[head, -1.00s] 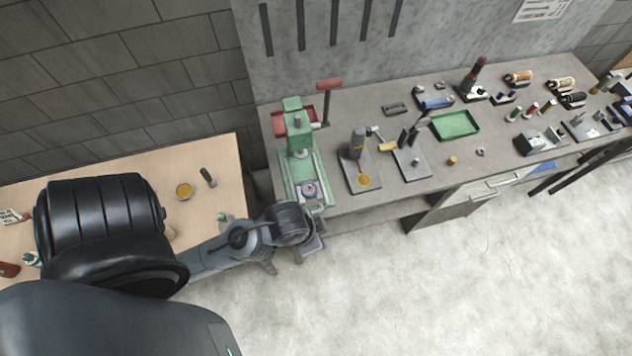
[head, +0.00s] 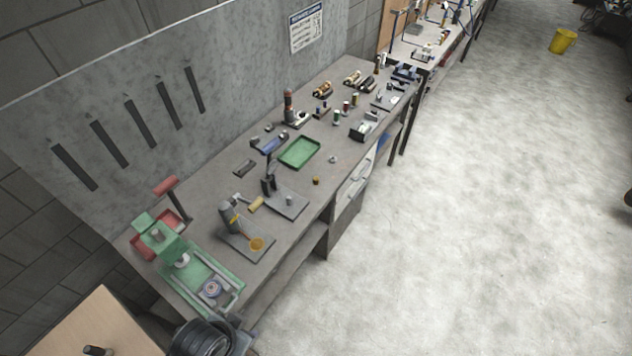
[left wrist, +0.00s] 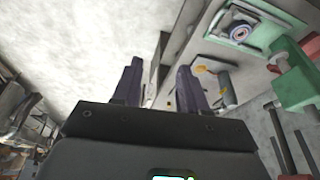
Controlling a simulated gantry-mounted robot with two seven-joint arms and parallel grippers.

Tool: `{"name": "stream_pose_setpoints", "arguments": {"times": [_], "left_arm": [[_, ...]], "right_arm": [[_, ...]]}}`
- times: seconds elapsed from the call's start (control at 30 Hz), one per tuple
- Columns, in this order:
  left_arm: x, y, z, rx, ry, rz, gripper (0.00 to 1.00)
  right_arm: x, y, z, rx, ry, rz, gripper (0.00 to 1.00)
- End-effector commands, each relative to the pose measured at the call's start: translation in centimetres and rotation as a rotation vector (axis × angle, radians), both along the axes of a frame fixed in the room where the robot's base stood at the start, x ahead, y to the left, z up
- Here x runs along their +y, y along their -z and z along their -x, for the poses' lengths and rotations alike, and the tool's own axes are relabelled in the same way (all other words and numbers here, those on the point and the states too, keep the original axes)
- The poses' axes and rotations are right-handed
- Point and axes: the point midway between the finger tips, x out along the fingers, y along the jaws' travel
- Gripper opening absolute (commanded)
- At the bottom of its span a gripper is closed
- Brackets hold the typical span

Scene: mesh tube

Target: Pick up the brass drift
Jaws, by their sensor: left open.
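A small brass-coloured cylinder (head: 316,181) stands on the grey workbench near its front edge, in the head view. A larger pale brass piece (head: 257,204) lies to its left, beside a grey part. I cannot tell for sure which is the brass drift. My left gripper shows in the left wrist view (left wrist: 158,85) with its two dark fingers apart and nothing between them. In the head view only my dark left wrist shows at the bottom, by the near end of the bench. My right gripper is in neither view.
A green press (head: 165,242) stands at the bench's near end, with a grey tool stand (head: 232,220) and a green tray (head: 299,152) beyond it. Several spools and tools sit farther along. A wooden table (head: 85,328) is at the lower left.

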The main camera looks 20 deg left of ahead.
Motion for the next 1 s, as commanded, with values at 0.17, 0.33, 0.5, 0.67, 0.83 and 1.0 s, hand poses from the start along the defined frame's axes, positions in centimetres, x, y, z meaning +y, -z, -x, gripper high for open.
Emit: {"name": "stream_pose_setpoints", "arguments": {"times": [0.17, 0.33, 0.5, 0.67, 0.83, 1.0], "left_arm": [[0.1, 0.0, 0.0, 0.001, 0.001, -0.003, 0.43], [0.1, 0.0, 0.0, 0.001, 0.001, -0.003, 0.46], [0.0, 0.0, 0.0, 0.0, -0.002, 0.002, 0.61], [-0.2, 0.0, 0.0, 0.0, -0.007, 0.009, 0.61], [-0.1, 0.0, 0.0, -0.002, 0.047, -0.01, 0.61], [-0.2, -0.4, -1.1, -0.068, 0.266, -0.08, 0.61]], "right_arm": [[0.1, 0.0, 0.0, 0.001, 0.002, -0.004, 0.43], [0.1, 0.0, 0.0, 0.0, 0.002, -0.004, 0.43], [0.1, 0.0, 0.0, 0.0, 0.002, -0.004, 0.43], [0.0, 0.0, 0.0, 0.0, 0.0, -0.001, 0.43], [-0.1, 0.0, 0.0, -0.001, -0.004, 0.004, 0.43], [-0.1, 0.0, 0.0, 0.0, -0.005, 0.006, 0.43]]}}
